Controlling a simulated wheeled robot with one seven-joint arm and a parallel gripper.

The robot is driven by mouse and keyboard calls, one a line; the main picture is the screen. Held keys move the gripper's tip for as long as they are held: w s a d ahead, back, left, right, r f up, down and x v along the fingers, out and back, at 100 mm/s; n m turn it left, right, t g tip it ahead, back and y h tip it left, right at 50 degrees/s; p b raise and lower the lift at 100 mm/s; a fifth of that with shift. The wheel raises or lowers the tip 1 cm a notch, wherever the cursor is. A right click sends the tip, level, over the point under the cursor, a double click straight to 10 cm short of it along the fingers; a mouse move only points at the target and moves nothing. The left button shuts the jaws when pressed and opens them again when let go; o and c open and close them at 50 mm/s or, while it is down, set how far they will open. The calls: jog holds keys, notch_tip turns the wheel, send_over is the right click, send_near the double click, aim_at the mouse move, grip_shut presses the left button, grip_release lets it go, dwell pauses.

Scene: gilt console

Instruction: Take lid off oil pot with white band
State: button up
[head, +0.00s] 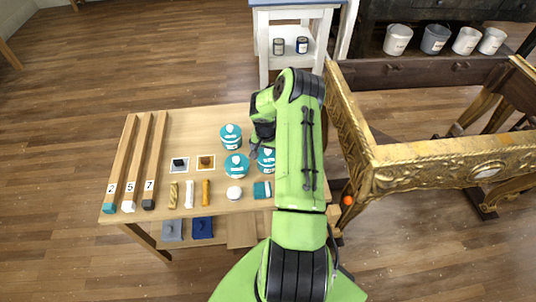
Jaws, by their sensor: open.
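Several round pots with teal lids stand on the wooden table (182,124): one at the back (231,135), one in front of it (237,166), and one at the right (266,160), partly hidden by my arm. Their sides show pale and teal parts, but I cannot tell which one has the white band. The lids I can see are on. My gripper (255,152) is open, beside the back pot and above the right pot. Its fingers are small and partly hidden by my arm, and I see nothing held.
Three numbered wooden bars (140,160) lie at the table's left. The gilt console frame (430,154) stands close at the right.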

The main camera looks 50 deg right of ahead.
aim_at(267, 150)
jog(key=shift+c, duration=0.5)
jog(key=c, duration=0.7)
jog(key=shift+r, duration=0.15)
notch_tip(267, 150, up, 10)
jog(key=shift+a+f+p, duration=0.1)
jog(key=shift+p, duration=0.6)
